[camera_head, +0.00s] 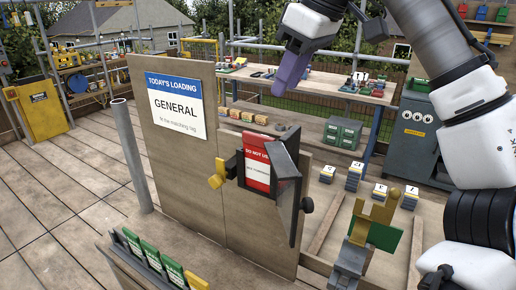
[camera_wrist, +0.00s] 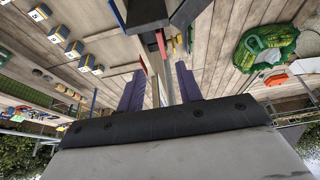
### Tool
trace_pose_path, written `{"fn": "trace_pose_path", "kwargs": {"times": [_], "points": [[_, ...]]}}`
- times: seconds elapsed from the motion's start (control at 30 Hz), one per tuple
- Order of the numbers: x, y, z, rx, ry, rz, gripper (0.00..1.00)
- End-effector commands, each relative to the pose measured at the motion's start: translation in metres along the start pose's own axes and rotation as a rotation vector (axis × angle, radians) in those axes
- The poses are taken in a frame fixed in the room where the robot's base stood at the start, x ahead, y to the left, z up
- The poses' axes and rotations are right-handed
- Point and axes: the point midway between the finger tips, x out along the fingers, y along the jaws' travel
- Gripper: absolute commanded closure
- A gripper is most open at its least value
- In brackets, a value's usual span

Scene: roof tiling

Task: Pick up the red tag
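The red tag (camera_head: 257,170) has a white lower part and "DO NOT USE" lettering. It stands upright in a dark holder (camera_head: 288,190) on the wooden board in the head view. In the wrist view a thin red edge (camera_wrist: 161,44), likely the tag, shows near the dark holder. My gripper (camera_head: 284,88) has purple fingers and is above the tag, apart from it. In the wrist view my gripper (camera_wrist: 159,71) has its two fingers spread with nothing held between them.
A "General" sign board (camera_head: 177,108) stands left of the holder. A yellow clamp (camera_head: 372,215) with a green plate stands at right. A workbench (camera_head: 310,82) is behind.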

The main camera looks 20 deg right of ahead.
Motion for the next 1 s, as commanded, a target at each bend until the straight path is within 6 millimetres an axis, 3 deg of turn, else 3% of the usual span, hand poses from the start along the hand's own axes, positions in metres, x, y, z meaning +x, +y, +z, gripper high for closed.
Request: {"fn": "trace_pose_path", "kwargs": {"times": [0.4,0.67,1.0], "points": [[0.071,-0.001,0.000,-0.003,-0.002,-0.005,0.65],[0.088,-0.001,-0.001,0.000,-0.001,-0.004,0.65],[0.130,-0.001,-0.006,-0.001,0.000,-0.004,0.65]]}}
